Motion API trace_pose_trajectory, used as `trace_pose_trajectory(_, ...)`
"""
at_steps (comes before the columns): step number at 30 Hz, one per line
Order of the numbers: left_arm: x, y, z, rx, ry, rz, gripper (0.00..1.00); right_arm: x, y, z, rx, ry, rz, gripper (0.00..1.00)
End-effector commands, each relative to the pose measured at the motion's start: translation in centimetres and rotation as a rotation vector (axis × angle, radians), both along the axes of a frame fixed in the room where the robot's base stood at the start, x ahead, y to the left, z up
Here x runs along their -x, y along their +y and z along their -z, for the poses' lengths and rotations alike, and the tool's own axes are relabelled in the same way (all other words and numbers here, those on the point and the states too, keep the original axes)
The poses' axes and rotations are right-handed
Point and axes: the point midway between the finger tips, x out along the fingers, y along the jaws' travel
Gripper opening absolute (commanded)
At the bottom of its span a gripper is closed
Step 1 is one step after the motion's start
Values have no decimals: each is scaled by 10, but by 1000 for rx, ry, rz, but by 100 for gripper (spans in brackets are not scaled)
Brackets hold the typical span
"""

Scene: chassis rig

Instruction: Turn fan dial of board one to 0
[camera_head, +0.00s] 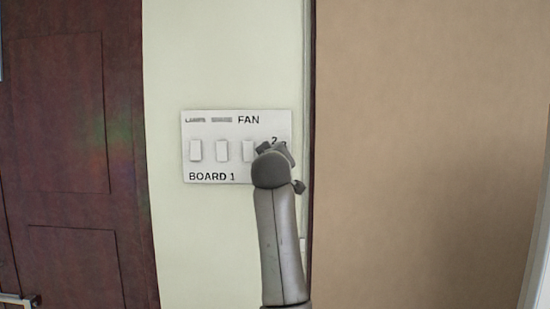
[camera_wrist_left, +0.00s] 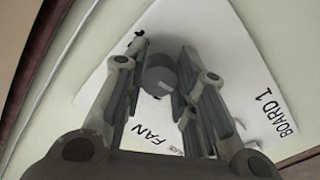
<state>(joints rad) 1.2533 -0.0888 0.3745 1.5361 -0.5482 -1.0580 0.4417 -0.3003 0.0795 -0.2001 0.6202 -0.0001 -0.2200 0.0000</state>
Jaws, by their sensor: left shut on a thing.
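The white switch board labelled BOARD 1 (camera_head: 216,165) is on the pale wall, with the word FAN at its upper right. My left gripper (camera_head: 274,150) covers the right end of the board and hides the dial there; a "2" shows just above it. In the left wrist view, the grey round fan dial (camera_wrist_left: 158,76) sits between the two fingers of my left gripper (camera_wrist_left: 160,60), which are shut on it. The board (camera_wrist_left: 235,75) lies behind the fingers. The dial's pointer setting cannot be read. My right gripper is not in view.
Several white rocker switches (camera_head: 222,150) are in a row left of my gripper. A dark red panelled door (camera_head: 65,120) with a handle (camera_head: 20,300) is at the left. A plain brown panel (camera_head: 430,150) with a dark edge stands right of the board.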

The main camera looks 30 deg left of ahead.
Motion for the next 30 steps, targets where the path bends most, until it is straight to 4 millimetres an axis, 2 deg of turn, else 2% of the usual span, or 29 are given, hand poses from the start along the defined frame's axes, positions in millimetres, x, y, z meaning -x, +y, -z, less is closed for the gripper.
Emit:
trace_pose_trajectory(8,0,0,2,3,3,1,2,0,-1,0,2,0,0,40)
trace_pose_trajectory(9,0,0,2,3,3,1,31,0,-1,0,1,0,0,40)
trace_pose_trajectory(13,0,0,1,2,2,1,48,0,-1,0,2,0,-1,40)
trace_pose_trajectory(24,2,-1,0,0,1,1,48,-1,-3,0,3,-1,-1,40)
trace_pose_trajectory(30,18,-12,0,0,0,1,48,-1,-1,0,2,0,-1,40)
